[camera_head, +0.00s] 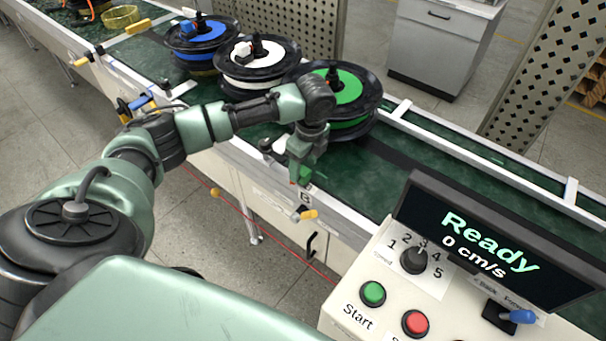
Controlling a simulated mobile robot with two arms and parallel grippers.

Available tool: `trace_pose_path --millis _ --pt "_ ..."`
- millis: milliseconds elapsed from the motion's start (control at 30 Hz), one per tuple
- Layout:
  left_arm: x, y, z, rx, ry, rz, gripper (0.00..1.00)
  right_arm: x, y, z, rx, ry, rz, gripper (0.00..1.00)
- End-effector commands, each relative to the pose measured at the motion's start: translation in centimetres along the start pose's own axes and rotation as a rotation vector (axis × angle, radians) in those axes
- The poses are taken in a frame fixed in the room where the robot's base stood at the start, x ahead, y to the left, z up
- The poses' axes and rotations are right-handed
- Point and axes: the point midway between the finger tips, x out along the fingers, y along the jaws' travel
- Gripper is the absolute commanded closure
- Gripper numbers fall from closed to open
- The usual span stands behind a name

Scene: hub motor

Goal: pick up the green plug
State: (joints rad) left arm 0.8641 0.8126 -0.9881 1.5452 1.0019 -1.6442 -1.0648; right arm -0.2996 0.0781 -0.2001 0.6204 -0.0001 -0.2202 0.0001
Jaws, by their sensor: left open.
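My left gripper (300,176) points down over the near edge of the conveyor, just above a small "G" label (305,197). Its jaws are open. Small green and red parts show around the fingertips; I cannot tell whether one of them is the green plug. The green spool (350,88), with black flanges, lies flat on the belt just behind my left wrist, which covers part of it. No green plug can be made out clearly on that spool. My right gripper is not in view.
A white spool (270,52) and a blue spool (213,33) stand farther left on the green conveyor (455,185). The control panel (385,265), with a screen reading "Ready" and 0 cm/s, is in front at right. The belt right of the green spool is clear.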

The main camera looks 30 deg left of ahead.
Motion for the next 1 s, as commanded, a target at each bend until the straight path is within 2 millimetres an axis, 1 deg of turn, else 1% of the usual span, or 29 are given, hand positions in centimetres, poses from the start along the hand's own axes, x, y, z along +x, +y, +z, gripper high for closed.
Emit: trace_pose_path --millis 33,100,200,433,467,500,567,600,667,1000 --pt "0.7 0.2 -0.2 0.001 0.000 0.004 0.43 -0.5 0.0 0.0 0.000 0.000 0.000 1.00" --pt "1.7 0.1 -0.1 0.000 0.000 0.003 0.43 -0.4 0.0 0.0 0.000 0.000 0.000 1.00" --pt "2.5 0.1 -0.1 0.001 -0.001 0.000 0.43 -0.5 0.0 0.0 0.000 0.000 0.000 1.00" --pt "2.7 0.1 -0.1 0.001 -0.001 -0.001 0.43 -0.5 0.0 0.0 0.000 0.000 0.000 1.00" --pt "2.7 0.1 -0.1 0.001 -0.001 -0.001 0.46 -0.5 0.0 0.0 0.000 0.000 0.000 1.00" --pt "2.7 0.1 -0.1 0.001 0.000 -0.001 0.57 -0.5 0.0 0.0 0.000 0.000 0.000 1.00" --pt "2.7 0.1 -0.1 0.001 0.000 -0.001 0.74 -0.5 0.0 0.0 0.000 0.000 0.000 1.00" --pt "2.7 0.1 -0.1 0.001 0.000 -0.001 0.85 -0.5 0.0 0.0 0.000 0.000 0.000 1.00" --pt "2.7 0.1 -0.1 0.001 0.000 -0.001 1.00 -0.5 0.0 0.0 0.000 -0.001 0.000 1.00" --pt "2.4 0.0 -0.1 0.001 0.000 -0.002 1.00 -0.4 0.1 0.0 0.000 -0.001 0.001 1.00"
